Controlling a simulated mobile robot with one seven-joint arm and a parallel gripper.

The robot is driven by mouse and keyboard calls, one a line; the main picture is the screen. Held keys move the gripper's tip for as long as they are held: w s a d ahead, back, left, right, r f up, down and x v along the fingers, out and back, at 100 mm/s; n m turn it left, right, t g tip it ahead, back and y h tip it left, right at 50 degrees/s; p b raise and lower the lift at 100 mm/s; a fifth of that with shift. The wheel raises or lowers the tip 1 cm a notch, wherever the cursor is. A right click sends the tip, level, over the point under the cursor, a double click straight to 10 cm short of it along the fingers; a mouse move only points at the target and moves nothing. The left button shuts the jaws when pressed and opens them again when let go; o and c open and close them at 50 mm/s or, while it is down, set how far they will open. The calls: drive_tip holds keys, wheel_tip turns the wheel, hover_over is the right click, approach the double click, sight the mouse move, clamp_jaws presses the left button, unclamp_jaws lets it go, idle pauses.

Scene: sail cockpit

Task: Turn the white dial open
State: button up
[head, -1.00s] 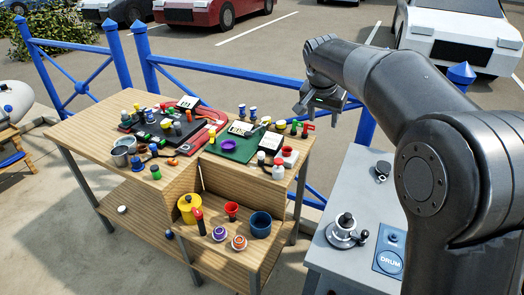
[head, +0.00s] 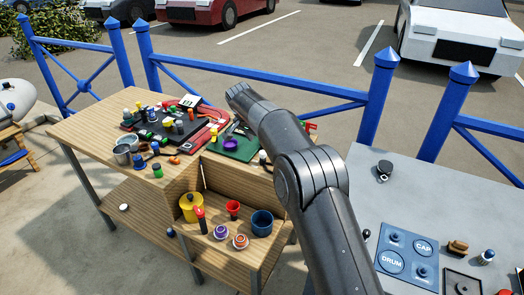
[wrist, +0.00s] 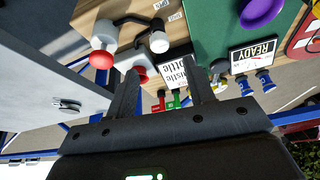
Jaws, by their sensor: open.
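In the wrist view, a white round knob (wrist: 158,42) with a dark top sits on the wooden bench, beside a small printed label (wrist: 175,16). A second white round piece (wrist: 104,36) with a red ball stands to its left, and a dark bar runs between them. I cannot tell for sure which is the white dial. My gripper (wrist: 163,68) is open and empty, its fingers apart and pointing at the bench edge near the knob. No contact shows. In the head view my arm hides the gripper and most of this corner.
A white plate with red on it (wrist: 143,66) and a "Whistle Bottle" label (wrist: 181,71) lie close to the fingers. A green board (wrist: 222,25) and a "READY" sign (wrist: 252,56) are to the right. The grey cabinet (head: 455,190) stands right of the bench (head: 80,122).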

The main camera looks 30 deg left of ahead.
sight(263, 152)
drive_tip(key=x, duration=0.7)
drive_tip(key=shift+w+f, duration=0.15)
drive_tip(key=shift+f, duration=0.25)
drive_tip(key=shift+c, duration=0.2)
drive_tip(key=c, duration=1)
drive_tip(key=shift+o, duration=0.2)
drive_tip(key=shift+n, duration=0.3)
drive_tip(key=n+y, duration=0.1)
drive_tip(key=n, duration=0.3)
drive_tip(key=n+y, duration=0.1)
drive_tip(key=n, duration=0.1)
drive_tip(key=shift+d+g+y, duration=0.25)
drive_tip(key=shift+g+y, duration=0.05)
drive_tip(key=n+g+y, duration=0.1)
drive_tip(key=n, duration=0.5)
drive_tip(key=shift+w+n+g+y, duration=0.15)
drive_tip(key=shift+n+g+y, duration=0.15)
drive_tip(key=shift+g+y, duration=0.1)
drive_tip(key=shift+n, duration=0.3)
